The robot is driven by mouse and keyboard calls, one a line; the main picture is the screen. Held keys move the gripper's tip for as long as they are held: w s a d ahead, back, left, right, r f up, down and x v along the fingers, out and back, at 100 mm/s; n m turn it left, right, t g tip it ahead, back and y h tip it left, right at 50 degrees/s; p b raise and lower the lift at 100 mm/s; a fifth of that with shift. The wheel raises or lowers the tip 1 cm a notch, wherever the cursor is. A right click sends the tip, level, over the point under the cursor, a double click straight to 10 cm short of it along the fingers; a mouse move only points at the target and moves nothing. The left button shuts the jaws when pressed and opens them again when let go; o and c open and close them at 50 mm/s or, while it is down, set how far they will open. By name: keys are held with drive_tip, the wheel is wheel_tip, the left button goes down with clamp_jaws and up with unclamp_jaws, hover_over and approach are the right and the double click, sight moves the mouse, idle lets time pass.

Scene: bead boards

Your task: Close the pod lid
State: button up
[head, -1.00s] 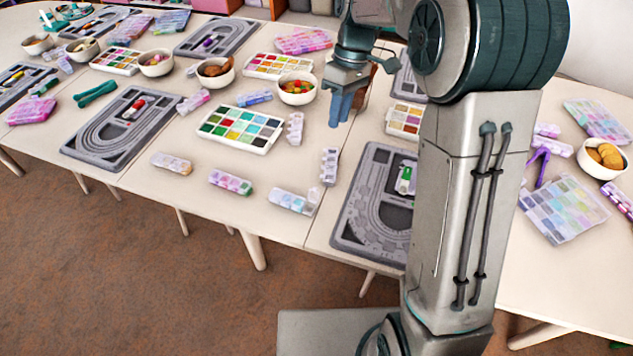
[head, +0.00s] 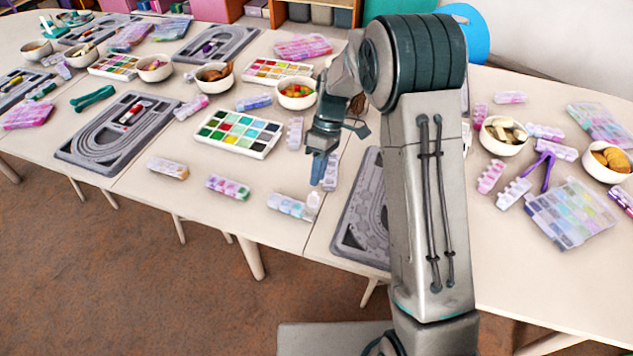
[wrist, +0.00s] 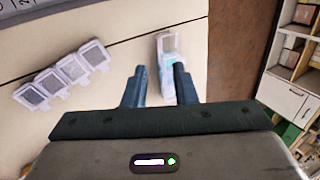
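A pastel bead pod strip (head: 287,205) lies near the table's front edge in the head view. Its right-end lid (head: 313,202) appears raised. In the wrist view, a pod strip (wrist: 168,62), with a pale end and a cyan part, lies beyond the fingers and is partly hidden by the right finger. My gripper (head: 318,180) is above the table, just up and behind the strip's right end in the head view. Its blue fingers, seen in the wrist view (wrist: 159,82), are apart with nothing held between them. Contact with the lid cannot be told.
Another pod strip (head: 330,172) stands close by my gripper; several open-looking compartments (wrist: 65,76) show left in the wrist view. A bead palette (head: 239,134), a bowl of colourful beads (head: 297,104) and a grey bead board (head: 358,235) surround the area. The table's front edge is near.

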sight(314, 200)
drive_tip(key=shift+x, duration=1.65)
clamp_jaws()
